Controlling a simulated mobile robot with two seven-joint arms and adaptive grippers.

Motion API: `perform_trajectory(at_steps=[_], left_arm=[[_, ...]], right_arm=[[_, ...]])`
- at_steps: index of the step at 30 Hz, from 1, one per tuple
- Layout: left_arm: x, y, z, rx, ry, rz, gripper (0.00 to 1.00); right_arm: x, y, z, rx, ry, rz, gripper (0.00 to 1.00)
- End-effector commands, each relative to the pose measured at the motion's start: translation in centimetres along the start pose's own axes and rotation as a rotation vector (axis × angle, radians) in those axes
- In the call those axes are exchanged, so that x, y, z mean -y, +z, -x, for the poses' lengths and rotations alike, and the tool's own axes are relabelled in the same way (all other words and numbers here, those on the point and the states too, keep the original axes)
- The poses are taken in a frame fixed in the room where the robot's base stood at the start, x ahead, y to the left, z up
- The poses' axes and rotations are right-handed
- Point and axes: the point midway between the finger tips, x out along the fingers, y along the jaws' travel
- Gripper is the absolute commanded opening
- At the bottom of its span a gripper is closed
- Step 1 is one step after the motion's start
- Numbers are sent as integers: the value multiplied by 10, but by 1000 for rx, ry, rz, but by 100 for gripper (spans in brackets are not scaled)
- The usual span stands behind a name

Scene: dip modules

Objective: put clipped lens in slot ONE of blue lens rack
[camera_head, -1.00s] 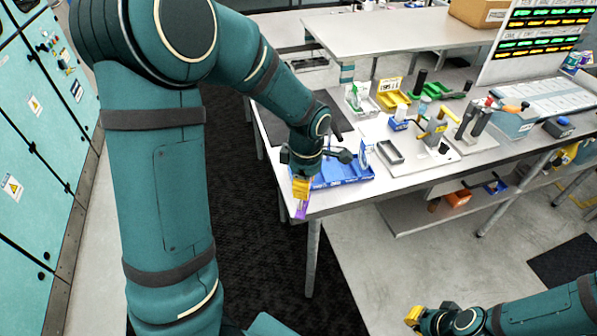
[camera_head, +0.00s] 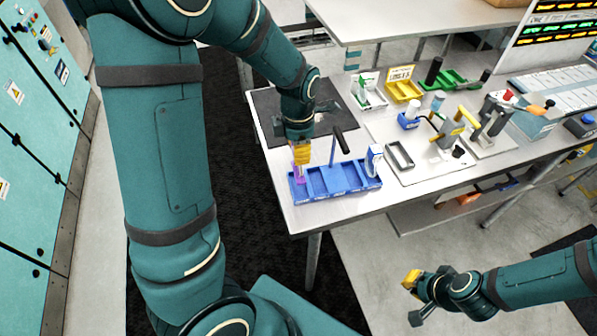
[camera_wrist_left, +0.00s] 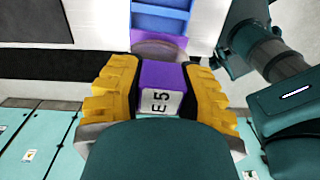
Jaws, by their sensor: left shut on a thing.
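My left gripper (camera_head: 301,152) is shut on a purple lens clip (camera_head: 298,175). In the left wrist view the yellow fingers grip the purple clip (camera_wrist_left: 161,75), marked "E 5", from both sides. A pale round lens edge (camera_wrist_left: 158,50) shows beyond it. The blue lens rack (camera_head: 340,196) lies along the table's front edge, and the clip hangs at its left end compartment. I cannot tell whether the lens touches the rack. The rack also shows at the top of the left wrist view (camera_wrist_left: 160,22). My right gripper (camera_head: 413,294) is low, away from the table; its jaw opening is unclear.
A dark-handled blue post (camera_head: 334,150) stands at the rack's middle. A pale round piece (camera_head: 373,158) stands at its right end. A grey tray (camera_head: 400,156) is to the right. Green and yellow bins (camera_head: 404,90) are behind. A dark mat (camera_head: 285,110) lies at back left.

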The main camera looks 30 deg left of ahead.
Motion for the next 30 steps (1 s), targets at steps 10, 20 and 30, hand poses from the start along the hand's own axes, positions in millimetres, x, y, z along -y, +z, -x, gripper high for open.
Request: perform_trajectory(at_steps=[10,20,30], left_arm=[[-1,-1,-40,-2,-1,0,0],[-2,0,-72,0,0,0,0],[-2,0,-76,0,0,0,42]], right_arm=[[-1,0,-4,0,1,1,0],[-2,1,-7,0,1,1,0],[-3,1,-10,0,2,1,0]])
